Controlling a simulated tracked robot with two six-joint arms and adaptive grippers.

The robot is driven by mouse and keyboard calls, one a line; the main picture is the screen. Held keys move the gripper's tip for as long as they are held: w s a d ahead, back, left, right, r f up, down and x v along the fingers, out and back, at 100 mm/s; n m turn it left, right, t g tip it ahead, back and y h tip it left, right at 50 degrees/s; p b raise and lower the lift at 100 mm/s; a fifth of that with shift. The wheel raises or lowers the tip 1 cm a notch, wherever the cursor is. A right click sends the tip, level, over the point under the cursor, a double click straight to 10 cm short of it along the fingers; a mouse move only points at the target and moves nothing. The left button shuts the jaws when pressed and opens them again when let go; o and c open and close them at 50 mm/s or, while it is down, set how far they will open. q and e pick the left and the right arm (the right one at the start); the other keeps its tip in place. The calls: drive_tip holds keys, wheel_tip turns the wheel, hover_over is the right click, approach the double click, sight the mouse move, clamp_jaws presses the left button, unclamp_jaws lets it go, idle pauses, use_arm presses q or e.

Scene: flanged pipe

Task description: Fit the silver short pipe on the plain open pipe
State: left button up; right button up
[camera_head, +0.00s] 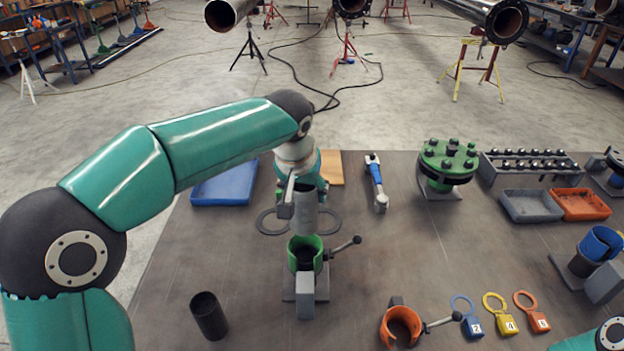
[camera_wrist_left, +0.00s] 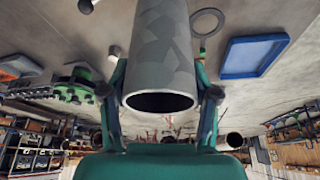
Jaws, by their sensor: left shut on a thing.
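The silver short pipe (camera_head: 305,212) is upright in my left gripper (camera_head: 304,190), which is shut on it. It hangs over a green collar (camera_head: 305,243) with a dark open mouth, standing on a small base with a side handle. The pipe's lower end looks close above the collar; I cannot tell whether they touch. In the left wrist view the silver pipe (camera_wrist_left: 160,50) sits between the fingers of my left gripper (camera_wrist_left: 160,95), its open end showing. A plain dark open pipe (camera_head: 209,318) stands apart at front left. My right gripper is not in view.
A blue tray (camera_head: 224,184), flat grey rings (camera_head: 268,222), a blue-handled tool (camera_head: 376,182) and a green bolted flange (camera_head: 447,164) lie around. An orange clamp (camera_head: 401,327) and colored tags (camera_head: 496,312) are at front. Table middle right is clear.

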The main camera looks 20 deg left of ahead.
sight(306, 208)
use_arm(q)
drive_tip(key=shift+f+b, duration=0.5)
drive_tip(key=shift+f, duration=0.05)
wheel_tip(306, 208, down, 3)
drive_tip(key=shift+b, duration=1.25)
drive_tip(key=shift+d+f, duration=0.1)
drive_tip(key=shift+f, duration=0.2)
drive_tip(key=shift+s+r, duration=0.1)
drive_tip(key=shift+s, duration=0.05)
drive_tip(key=shift+b, duration=0.3)
drive_tip(key=shift+f+b, duration=1.3)
drive_tip(key=shift+f, duration=0.4)
drive_tip(key=shift+f+b, duration=0.35)
drive_tip(key=shift+f, duration=0.1)
drive_tip(key=o, duration=1.5)
